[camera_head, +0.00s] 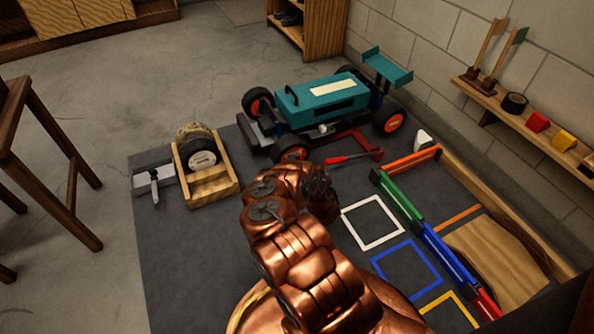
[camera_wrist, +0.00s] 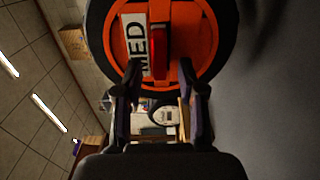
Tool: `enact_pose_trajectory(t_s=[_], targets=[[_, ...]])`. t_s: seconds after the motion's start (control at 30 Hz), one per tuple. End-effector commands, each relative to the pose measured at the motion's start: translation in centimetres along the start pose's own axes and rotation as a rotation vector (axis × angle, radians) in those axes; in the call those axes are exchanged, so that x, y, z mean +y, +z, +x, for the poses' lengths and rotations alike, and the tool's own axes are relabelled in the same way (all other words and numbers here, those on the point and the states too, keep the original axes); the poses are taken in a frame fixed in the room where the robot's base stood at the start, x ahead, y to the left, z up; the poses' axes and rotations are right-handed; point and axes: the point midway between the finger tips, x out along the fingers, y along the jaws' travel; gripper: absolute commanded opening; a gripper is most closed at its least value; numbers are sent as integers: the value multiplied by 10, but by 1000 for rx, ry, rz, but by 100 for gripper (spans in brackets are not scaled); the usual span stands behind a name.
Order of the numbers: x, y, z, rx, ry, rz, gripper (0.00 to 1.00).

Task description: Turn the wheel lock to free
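The teal RC car (camera_head: 320,100) stands on the dark mat, with black tyres and orange wheel hubs. Its near front wheel (camera_head: 292,153) is partly hidden behind my copper arm. In the wrist view an orange wheel (camera_wrist: 185,40) fills the top, with a white label reading "MED". The wheel lock, a red lever (camera_wrist: 160,50), stands across the hub beside the label. My gripper (camera_wrist: 160,75) is open, its two dark fingers apart on either side of the lever's lower end. I cannot tell whether they touch it. In the head view my gripper (camera_head: 318,187) is just in front of that wheel.
A wooden cradle (camera_head: 210,188) holding a loose wheel is on the left. A red-handled tool (camera_head: 350,158) lies right of the front wheel. White, blue and yellow outlined squares and coloured rails lie on the right. A wall shelf (camera_head: 530,122) holds small items.

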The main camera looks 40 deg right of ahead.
Motion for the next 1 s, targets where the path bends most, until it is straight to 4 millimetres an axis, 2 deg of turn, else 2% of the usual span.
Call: enact_pose_trajectory(t_s=[0.17,0.6,0.8,1.0], targets=[[0,0,-17,-1,-2,-1,40],[0,2,-96,-6,-2,3,40],[0,0,-114,-1,-1,0,40],[0,0,-118,-1,0,0,40]])
